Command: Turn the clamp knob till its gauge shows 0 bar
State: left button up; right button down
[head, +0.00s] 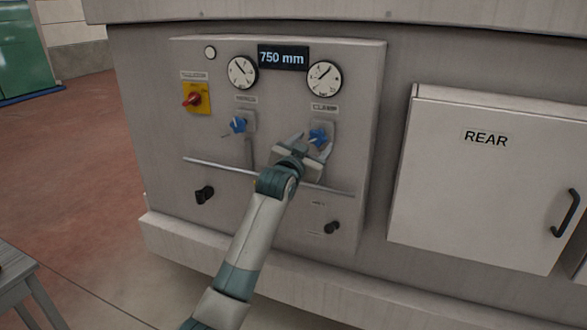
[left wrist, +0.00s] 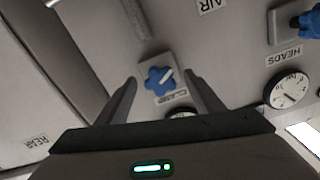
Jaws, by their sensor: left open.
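The blue clamp knob (head: 318,137) sits on a small plate under the CLAMP label on the grey panel. It also shows in the left wrist view (left wrist: 157,81), with a white pointer mark, between the two fingers and apart from them. My left gripper (head: 311,146) is open in front of the knob, with one finger on each side. The round white clamp gauge (head: 324,78) is above the knob. Its needle points to the upper right; its numbers are too small to read. In the left wrist view my gripper hides most of this gauge. My right gripper is not seen.
Left of the clamp knob are the blue heads knob (head: 238,124) and its gauge (head: 242,72). A red-and-yellow switch (head: 195,98) is further left. A rail (head: 222,168) crosses the panel below the knobs. A REAR door (head: 485,190) stands at right.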

pick_arm(q)
jog(key=b+v, duration=0.4)
jog(key=v, duration=1.2)
jog(key=shift+b, duration=0.3)
